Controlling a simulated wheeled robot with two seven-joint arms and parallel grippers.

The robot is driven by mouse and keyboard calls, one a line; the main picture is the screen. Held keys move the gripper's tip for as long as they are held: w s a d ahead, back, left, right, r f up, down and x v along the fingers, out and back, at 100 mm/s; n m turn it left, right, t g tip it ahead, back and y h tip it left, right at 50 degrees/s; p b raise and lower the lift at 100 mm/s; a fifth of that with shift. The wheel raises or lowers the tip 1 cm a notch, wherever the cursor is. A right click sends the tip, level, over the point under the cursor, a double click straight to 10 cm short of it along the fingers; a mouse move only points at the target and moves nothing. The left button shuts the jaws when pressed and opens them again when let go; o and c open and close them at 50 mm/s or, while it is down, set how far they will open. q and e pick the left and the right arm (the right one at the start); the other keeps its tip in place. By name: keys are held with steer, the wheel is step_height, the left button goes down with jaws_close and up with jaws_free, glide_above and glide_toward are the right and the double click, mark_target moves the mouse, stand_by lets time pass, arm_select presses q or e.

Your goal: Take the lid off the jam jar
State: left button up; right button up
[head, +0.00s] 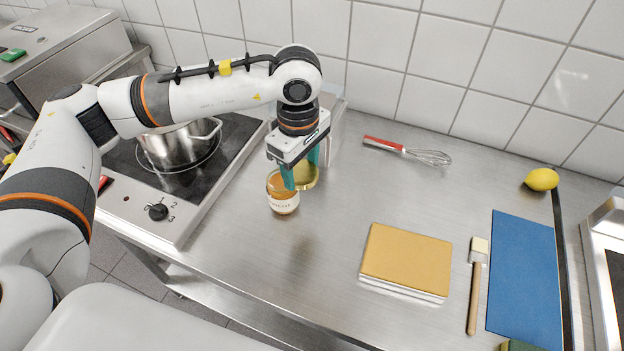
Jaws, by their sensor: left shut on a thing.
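The jam jar (284,203) is a small glass jar with orange-brown contents and a pale label. It stands upright on the steel counter, right of the hob. My left gripper (301,170) points down with its teal fingers shut on the round gold lid (306,176). The lid is just to the right of the jar's top in the picture, and the near finger hides part of both. Whether the lid's edge touches the jar cannot be told. My right gripper is not in view.
A steel pot (181,147) stands on the hob (225,137) at left. A whisk (408,151) lies behind. A yellow-topped block (406,258), a brush (474,290), a blue mat (525,280) and a lemon (541,179) are to the right. The counter between jar and block is clear.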

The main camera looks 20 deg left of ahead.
arm_select(q)
steer(key=n, duration=0.4)
steer(key=w+n, duration=0.1)
steer(key=shift+d+f+n, duration=0.15)
steer(key=shift+d+n, duration=0.1)
steer(key=shift+n, duration=0.15)
steer(key=n, duration=0.1)
steer(key=w+n, duration=0.1)
steer(key=n, duration=0.1)
steer(key=d+n, duration=0.1)
steer(key=n, duration=0.1)
steer(key=shift+w+f, duration=0.2)
steer(key=shift+f, duration=0.1)
steer(key=w+n, duration=0.1)
steer(key=n, duration=0.5)
steer(key=n+p, duration=0.2)
steer(key=n, duration=1.5)
glide_toward(328, 200)
step_height(328, 200, down, 7)
steer(key=shift+w+r, duration=0.15)
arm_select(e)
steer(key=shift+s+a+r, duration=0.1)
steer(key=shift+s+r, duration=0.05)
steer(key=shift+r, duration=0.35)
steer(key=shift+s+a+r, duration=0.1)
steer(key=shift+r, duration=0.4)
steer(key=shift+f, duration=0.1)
